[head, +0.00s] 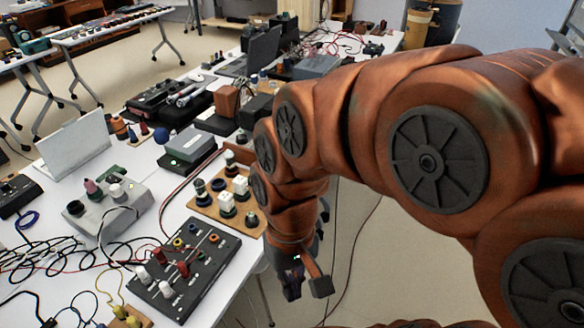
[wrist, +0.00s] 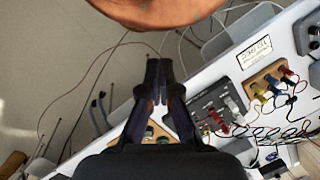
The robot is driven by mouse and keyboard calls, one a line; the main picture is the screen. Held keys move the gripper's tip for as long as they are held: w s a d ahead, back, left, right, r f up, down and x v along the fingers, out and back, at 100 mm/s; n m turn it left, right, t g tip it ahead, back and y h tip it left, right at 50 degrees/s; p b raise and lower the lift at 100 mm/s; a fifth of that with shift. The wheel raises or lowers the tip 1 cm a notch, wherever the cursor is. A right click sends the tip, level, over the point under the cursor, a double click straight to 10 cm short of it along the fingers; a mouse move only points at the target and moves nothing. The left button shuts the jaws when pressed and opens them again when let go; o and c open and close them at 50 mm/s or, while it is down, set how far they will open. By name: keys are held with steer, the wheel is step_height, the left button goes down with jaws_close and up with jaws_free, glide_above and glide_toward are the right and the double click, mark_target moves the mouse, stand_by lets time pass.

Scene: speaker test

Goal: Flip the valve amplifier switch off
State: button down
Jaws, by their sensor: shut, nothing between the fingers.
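I cannot tell for certain which device is the valve amplifier. A grey box (head: 135,203) with several rounded, valve-like parts on top and a small green light stands at the left of the table in the head view. Its switch is too small to make out. My gripper (head: 306,284) hangs off the table's near right edge, to the right of the dark control panel (head: 208,262) and well apart from the grey box. In the wrist view my gripper (wrist: 158,78) is shut and empty, with floor behind the fingertips.
A wooden board (head: 205,207) with white and dark parts lies near the table edge by my arm. Loose cables (head: 50,262) spread over the front left. A dark panel (wrist: 205,103) and a labelled white card (wrist: 254,47) show in the wrist view. Floor beside the table is mostly free.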

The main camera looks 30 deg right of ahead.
steer(key=w+a+f+m+t+y+b, duration=0.15)
steer(key=w+m+y+b, duration=0.3)
steer(key=w, duration=0.65)
steer(key=w+f+m+t+y+b, duration=0.1)
steer(key=w+f+m+y+b, duration=0.35)
steer(key=w, duration=0.65)
steer(key=w+d+f+m+t+y+b, duration=0.1)
steer(key=w+d+f+m+t+y, duration=0.1)
steer(key=w+d+m+t, duration=0.55)
steer(key=w+d+f+m+t+h+b, duration=0.1)
steer(key=d+f+m, duration=0.3)
steer(key=d, duration=0.6)
steer(key=w+d+f+m+t+h+b, duration=0.1)
steer(key=w+d+f+m+t+b, duration=0.1)
steer(key=d, duration=0.9)
steer(key=w+d+f+m+t+h+b, duration=0.1)
steer(key=d+f+m+t, duration=0.2)
steer(key=d+f+m, duration=0.3)
steer(key=d, duration=0.4)
steer(key=shift+w+d+h, duration=0.25)
steer(key=shift+d+h, duration=0.05)
steer(key=shift+d, duration=0.1)
steer(key=shift+f, duration=0.1)
steer(key=x, duration=1.4)
steer(key=shift+a, duration=0.1)
